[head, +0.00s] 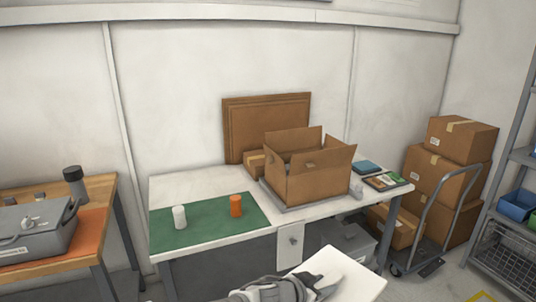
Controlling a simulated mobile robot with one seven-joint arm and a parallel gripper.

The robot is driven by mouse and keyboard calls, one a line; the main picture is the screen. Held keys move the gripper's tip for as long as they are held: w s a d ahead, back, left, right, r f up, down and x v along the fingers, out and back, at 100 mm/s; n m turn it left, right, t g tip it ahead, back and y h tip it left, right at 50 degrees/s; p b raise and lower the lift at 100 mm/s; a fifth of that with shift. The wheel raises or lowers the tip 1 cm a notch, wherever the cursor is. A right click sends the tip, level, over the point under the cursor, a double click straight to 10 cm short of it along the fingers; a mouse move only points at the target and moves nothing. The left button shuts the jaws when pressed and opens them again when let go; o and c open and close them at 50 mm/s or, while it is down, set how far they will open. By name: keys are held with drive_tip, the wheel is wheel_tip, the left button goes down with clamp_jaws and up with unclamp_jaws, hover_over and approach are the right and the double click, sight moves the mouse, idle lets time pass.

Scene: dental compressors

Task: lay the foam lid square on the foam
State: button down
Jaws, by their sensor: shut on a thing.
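A white flat slab, the foam lid (347,276), is at the bottom of the head view, in front of the table and tilted in the picture. My gripper (313,284) is shut on its left edge. The lower part of the lid and gripper is cut off by the frame. An open cardboard box (290,187) stands on the white table with its flaps up. Its inside is mostly hidden by the front wall and flaps, and I cannot make out the foam. The gripper and lid are nearer than the box and apart from it.
A green mat (207,229) with a white bottle (180,217) and an orange bottle (236,205) lies left of the box. Flat cardboard (235,118) leans behind. Small items (387,181) lie right of the box. A hand truck (437,212) with cartons (462,140) stands at right.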

sight(323, 285)
wheel_tip(323, 285, up, 3)
drive_tip(key=shift+s+r+p, duration=0.1)
drive_tip(key=shift+s+p, duration=0.05)
drive_tip(key=shift+p, duration=0.35)
wheel_tip(323, 285, up, 11)
drive_tip(key=w+n+t+y, duration=0.2)
drive_tip(key=n+t+y, duration=0.1)
drive_tip(key=n+y, duration=0.2)
drive_tip(key=shift+n+t+y, duration=0.3)
drive_tip(key=shift+n, duration=0.4)
drive_tip(key=shift+f, duration=0.2)
drive_tip(key=shift+w, duration=0.1)
